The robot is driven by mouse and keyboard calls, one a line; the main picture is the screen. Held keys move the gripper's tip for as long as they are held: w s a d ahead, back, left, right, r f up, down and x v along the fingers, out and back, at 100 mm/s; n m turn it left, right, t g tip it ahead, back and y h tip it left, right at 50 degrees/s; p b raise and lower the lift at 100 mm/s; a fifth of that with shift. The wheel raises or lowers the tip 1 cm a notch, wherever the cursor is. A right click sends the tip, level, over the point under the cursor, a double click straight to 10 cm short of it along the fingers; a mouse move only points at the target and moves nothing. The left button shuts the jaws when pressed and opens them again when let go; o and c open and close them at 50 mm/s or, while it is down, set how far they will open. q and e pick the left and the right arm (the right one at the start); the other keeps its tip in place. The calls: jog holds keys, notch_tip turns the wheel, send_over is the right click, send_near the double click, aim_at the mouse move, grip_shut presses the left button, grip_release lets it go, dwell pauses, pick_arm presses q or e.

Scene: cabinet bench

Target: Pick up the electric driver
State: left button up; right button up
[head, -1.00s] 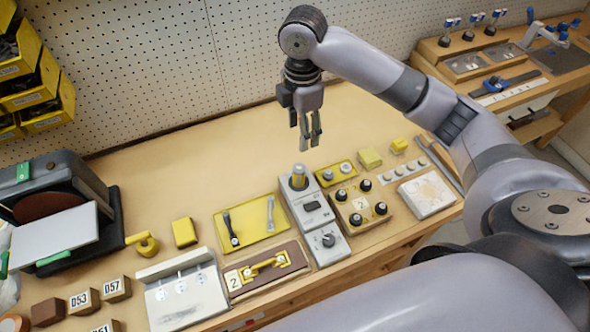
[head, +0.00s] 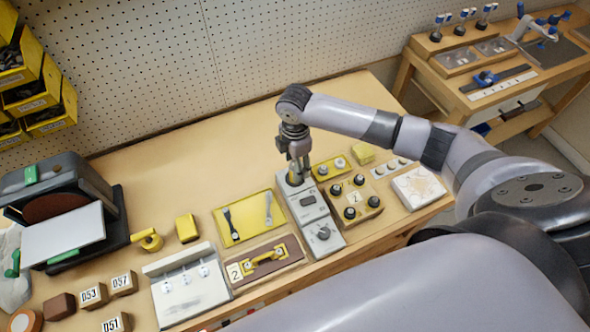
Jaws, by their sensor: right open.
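The electric driver (head: 294,180) stands upright at the back of a long grey station (head: 316,211), its yellow top mostly covered by my gripper. My right gripper (head: 298,170) points straight down over it, with its open fingers at the driver's upper part. I cannot tell whether the fingers touch it. My left gripper is not in view.
A yellow tray (head: 247,226) with two tools lies left of the station. A wooden block with black knobs (head: 352,211) stands close on its right. A belt sander (head: 60,195) is at the left. The bench behind the station is clear.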

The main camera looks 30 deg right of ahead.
jog(key=shift+f, duration=1.05)
grip_shut()
